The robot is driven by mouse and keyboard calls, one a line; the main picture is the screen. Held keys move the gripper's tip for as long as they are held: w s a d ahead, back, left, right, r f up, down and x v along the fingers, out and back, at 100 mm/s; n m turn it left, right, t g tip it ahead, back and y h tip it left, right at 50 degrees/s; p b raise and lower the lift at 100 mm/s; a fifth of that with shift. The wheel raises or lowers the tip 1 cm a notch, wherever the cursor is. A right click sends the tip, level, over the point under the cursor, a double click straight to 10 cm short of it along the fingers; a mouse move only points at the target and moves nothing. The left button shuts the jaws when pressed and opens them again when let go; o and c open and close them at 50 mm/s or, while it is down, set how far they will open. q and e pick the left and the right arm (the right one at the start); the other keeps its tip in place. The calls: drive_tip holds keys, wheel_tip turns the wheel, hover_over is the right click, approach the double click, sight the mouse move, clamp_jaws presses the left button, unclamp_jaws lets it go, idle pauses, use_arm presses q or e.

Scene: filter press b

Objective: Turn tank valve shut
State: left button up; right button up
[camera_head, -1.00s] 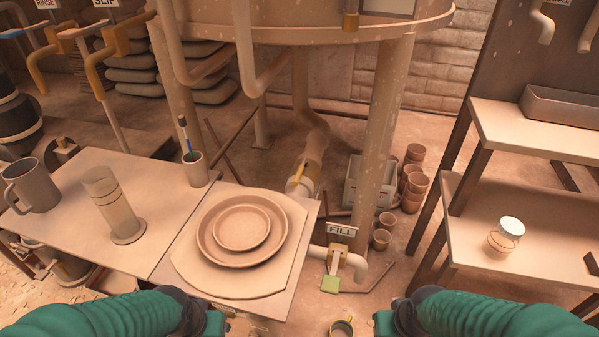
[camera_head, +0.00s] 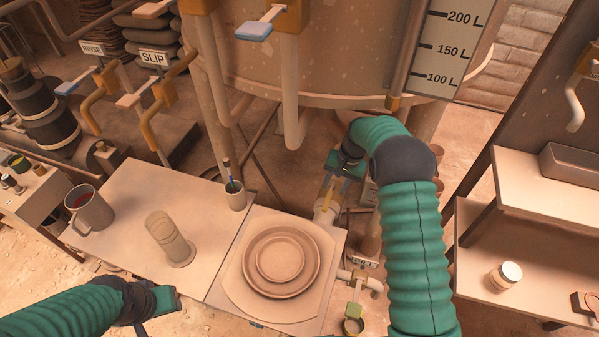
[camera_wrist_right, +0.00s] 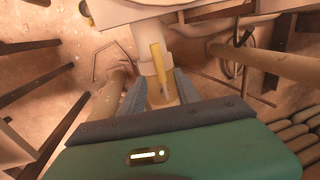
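The tank (camera_head: 330,60) stands on legs at the back. Below it, an outlet pipe (camera_head: 326,210) carries a valve with a long yellow lever (camera_wrist_right: 159,62), seen best in the right wrist view. There the lever lies roughly along the pipe. My right gripper (camera_head: 334,188) reaches down to this valve in the head view. Its two fingers (camera_wrist_right: 158,90) are spread, one on each side of the lever and pipe. I cannot tell whether they touch it. My right arm and hand partly hide the valve in the head view. My left gripper (camera_head: 163,300) hangs low at the left, away from the valve.
SLIP (camera_head: 153,58) and RINSE (camera_head: 92,48) pipes stand left. Shelves (camera_head: 540,205) stand right. A blue-ended lever (camera_head: 262,25) projects near the tank.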

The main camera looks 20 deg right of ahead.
sight(328, 200)
drive_tip(key=f, duration=0.2)
drive_tip(key=f+b, duration=0.1)
drive_tip(key=f, duration=0.2)
drive_tip(key=a+f+b, duration=0.1)
drive_tip(key=f, duration=0.1)
drive_tip(key=shift+w+a+f, duration=0.1)
drive_tip(key=shift+w+f, duration=0.1)
drive_tip(key=shift+w, duration=0.15)
drive_tip(key=shift+s, duration=0.1)
drive_tip(key=shift+c, duration=0.5)
clamp_jaws()
